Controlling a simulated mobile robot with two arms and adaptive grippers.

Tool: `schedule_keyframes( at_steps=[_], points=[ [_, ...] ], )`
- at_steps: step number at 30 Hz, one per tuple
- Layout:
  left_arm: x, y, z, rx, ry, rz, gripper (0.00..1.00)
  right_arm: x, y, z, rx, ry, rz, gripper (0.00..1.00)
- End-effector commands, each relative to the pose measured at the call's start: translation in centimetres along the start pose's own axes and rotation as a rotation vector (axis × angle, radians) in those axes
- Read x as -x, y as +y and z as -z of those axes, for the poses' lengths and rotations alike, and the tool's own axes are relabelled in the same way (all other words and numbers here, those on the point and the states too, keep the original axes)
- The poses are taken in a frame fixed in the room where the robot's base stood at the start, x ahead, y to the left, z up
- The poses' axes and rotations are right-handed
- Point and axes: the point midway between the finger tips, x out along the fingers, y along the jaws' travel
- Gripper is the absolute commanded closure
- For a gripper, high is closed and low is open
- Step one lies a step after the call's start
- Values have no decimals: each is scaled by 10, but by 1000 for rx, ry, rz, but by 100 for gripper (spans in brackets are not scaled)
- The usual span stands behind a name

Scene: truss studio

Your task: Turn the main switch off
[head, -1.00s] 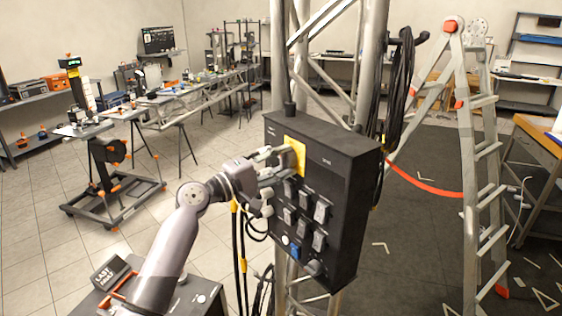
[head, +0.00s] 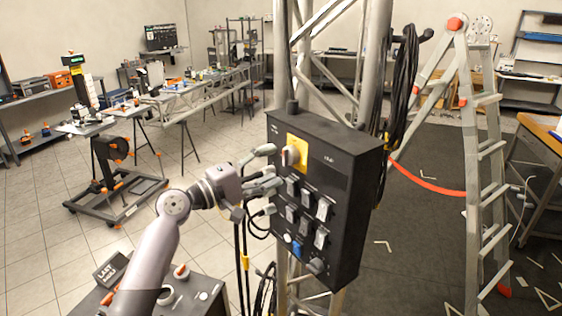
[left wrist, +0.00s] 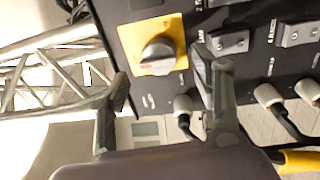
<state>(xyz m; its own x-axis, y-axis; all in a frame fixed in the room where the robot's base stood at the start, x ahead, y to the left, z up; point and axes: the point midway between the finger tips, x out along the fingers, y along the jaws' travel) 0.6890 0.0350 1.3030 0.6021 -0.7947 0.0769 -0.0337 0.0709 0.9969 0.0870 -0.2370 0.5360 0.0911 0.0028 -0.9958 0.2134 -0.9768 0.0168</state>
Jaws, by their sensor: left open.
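The main switch is a rotary knob (head: 291,155) on a yellow plate (head: 303,147), at the upper left of the black power box (head: 345,165). The knob (left wrist: 158,54) and its plate (left wrist: 135,34) also show in the left wrist view. The exact angle of the knob is hard to read. My left gripper (head: 270,168) is open and empty, just left of and a little below the knob. In the left wrist view its two fingers (left wrist: 160,75) stand apart, and the knob shows beyond the gap between them. My right gripper is not in view.
Several breakers (head: 306,207) and a blue socket (head: 296,249) sit below the switch. Cables (head: 243,240) hang left of the box. The box is fixed to a metal truss (head: 372,60). A stepladder (head: 470,150) stands at the right.

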Motion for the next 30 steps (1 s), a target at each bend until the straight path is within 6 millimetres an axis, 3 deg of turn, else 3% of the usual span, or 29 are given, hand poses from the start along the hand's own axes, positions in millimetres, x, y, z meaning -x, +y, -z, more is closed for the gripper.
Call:
schedule_keyframes(
  at_steps=[3,10,15,24,27,30],
  points=[
    [28,-1,0,-2,1,3,42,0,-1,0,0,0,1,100],
    [64,-1,0,0,0,3,42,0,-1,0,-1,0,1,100],
    [74,0,0,1,-1,1,42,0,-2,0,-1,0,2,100],
    [74,-1,0,1,0,1,42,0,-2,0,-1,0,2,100],
    [74,-16,5,1,18,19,42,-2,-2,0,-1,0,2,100],
    [76,-57,20,-3,71,72,42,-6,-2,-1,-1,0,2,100]
  ],
)
